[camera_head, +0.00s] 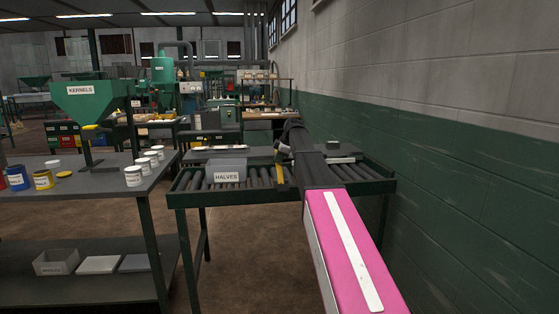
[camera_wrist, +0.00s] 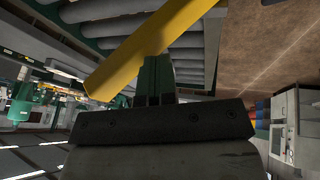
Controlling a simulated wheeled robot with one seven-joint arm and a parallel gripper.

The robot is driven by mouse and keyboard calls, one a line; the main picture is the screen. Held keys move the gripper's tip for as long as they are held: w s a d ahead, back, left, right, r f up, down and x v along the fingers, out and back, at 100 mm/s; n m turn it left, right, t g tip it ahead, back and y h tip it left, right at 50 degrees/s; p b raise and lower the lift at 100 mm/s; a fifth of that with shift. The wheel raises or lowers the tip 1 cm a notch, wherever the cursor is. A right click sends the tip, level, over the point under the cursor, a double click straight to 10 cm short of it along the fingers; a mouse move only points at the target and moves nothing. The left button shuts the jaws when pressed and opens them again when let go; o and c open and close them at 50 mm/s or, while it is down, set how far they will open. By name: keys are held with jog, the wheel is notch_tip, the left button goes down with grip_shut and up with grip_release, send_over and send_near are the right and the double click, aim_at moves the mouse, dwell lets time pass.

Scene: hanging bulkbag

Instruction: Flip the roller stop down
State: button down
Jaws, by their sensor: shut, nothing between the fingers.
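The roller stop, a yellow bar (camera_wrist: 135,55), runs diagonally across the wrist view, over grey rollers. In the head view a small part of the yellow stop (camera_head: 280,174) shows at the left of my arm, on the roller conveyor. My gripper (camera_wrist: 158,62) shows in the wrist view as two dark green fingers pressed together, empty. The fingertips overlap the lower edge of the bar in the picture; I cannot tell whether they touch it. In the head view my arm hides most of the gripper and the right part of the stop.
The roller conveyor (camera_head: 190,190) has a green frame. A grey bin marked HALVES (camera_head: 227,171) sits on its left part. A table with cups and a KERNELS hopper (camera_head: 85,98) stands at left. A green and grey wall (camera_head: 470,170) closes the right side.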

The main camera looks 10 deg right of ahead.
aim_at(277, 166)
jog(key=shift+w+f, duration=0.1)
jog(key=shift+w, duration=0.5)
jog(key=shift+w+f+g, duration=0.35)
jog(key=shift+w+g, duration=0.1)
jog(key=shift+g, duration=0.25)
jog(key=shift+w+f, duration=0.9)
jog(key=shift+w, duration=0.15)
jog(key=shift+w+f, duration=0.55)
jog(key=shift+f, duration=0.3)
jog(key=shift+w+f, duration=0.55)
jog(key=shift+f, duration=0.25)
jog(key=shift+w+f, duration=0.2)
jog(key=shift+f, duration=0.65)
